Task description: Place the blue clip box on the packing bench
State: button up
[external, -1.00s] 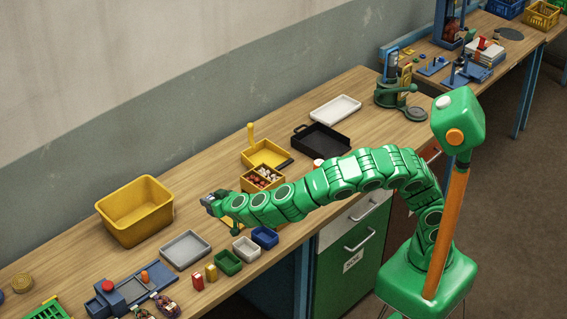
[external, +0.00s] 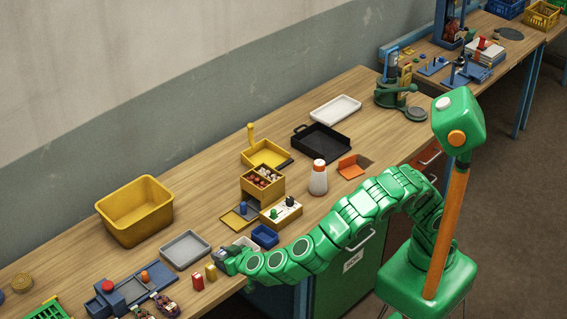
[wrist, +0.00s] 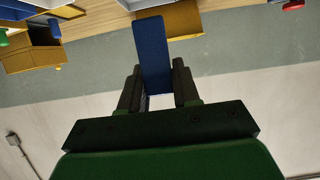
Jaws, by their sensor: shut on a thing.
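My gripper (external: 221,255) is at the end of my green arm, low over the front edge of the near bench (external: 345,100). In the wrist view my gripper (wrist: 155,92) has its dark fingers shut on the blue clip box (wrist: 153,52), which shows as a narrow, plain blue block reaching beyond the fingertips. In the external view the held box is too small and covered to make out clearly. A separate open blue bin (external: 265,236) sits on the near bench, just right of my gripper.
A yellow bin (external: 136,212), a box of small parts (external: 262,182), a switch box (external: 281,212) and a white bottle (external: 318,178) stand farther back. A second bench (external: 500,30) is at the back right.

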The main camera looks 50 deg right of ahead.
jog(key=w+a+f, duration=0.2)
jog(key=a+f, duration=0.1)
jog(key=w+a+f, duration=0.3)
jog(key=a, duration=0.1)
jog(key=w+a+f, duration=0.3)
jog(key=a, duration=0.1)
jog(key=shift+f, duration=0.35)
notch_tip(320, 180, down, 3)
jog(key=shift+a+f, duration=0.1)
jog(key=shift+f, duration=0.1)
dwell(0.3)
jog(key=o, duration=1)
jog(key=shift+o, duration=0.2)
